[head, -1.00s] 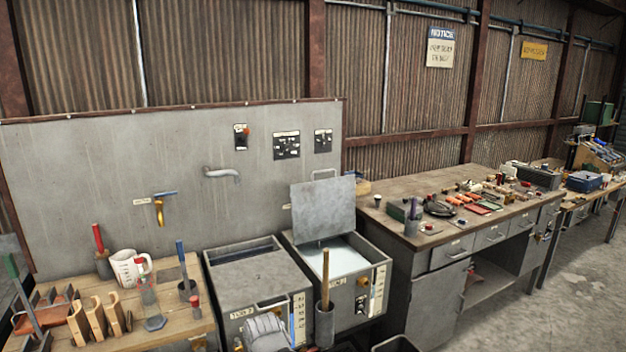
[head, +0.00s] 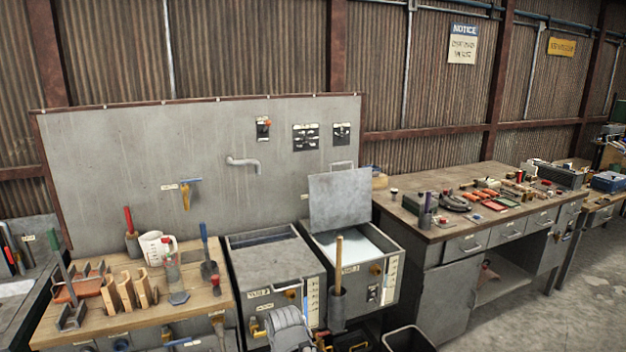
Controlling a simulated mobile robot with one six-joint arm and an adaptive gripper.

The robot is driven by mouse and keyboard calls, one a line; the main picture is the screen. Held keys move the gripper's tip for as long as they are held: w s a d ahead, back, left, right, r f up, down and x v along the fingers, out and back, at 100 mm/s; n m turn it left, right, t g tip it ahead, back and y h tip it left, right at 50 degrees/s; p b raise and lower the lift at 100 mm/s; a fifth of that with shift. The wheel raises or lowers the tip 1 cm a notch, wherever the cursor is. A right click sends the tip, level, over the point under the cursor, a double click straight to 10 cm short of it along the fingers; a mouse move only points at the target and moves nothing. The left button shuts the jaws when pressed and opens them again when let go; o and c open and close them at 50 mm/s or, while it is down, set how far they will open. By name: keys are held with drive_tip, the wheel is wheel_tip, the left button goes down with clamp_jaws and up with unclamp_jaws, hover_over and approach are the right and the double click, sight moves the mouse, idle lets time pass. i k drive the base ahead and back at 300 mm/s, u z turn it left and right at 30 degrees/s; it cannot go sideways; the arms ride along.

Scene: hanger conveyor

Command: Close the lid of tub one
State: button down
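Two grey tubs stand side by side below the metal backboard. The right tub (head: 384,263) has its lid (head: 340,198) raised nearly upright at the back, with a handle at the top edge. Pale liquid or a pale surface shows inside it. Its label is too blurred to read surely. The left tub (head: 316,287), whose label seems to end in 2, has a flat grey cover (head: 272,262) over most of its top, with a dark strip at the rear. I cannot make out my gripper in the head view.
A wooden-handled tool (head: 339,250) stands in a grey holder before the tubs. A grey glove-like item (head: 288,328) is in front of the left tub. A wooden bench (head: 200,300) is left; a cluttered workbench (head: 407,221) is right. A dark bin (head: 409,338) sits on the floor.

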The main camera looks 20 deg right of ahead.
sight(342, 200)
drive_tip(key=k, duration=1.1)
drive_tip(key=z, duration=0.4)
drive_tip(key=i, duration=0.75)
drive_tip(key=z, duration=0.5)
drive_tip(key=i, duration=1.35)
drive_tip(key=u, duration=0.85)
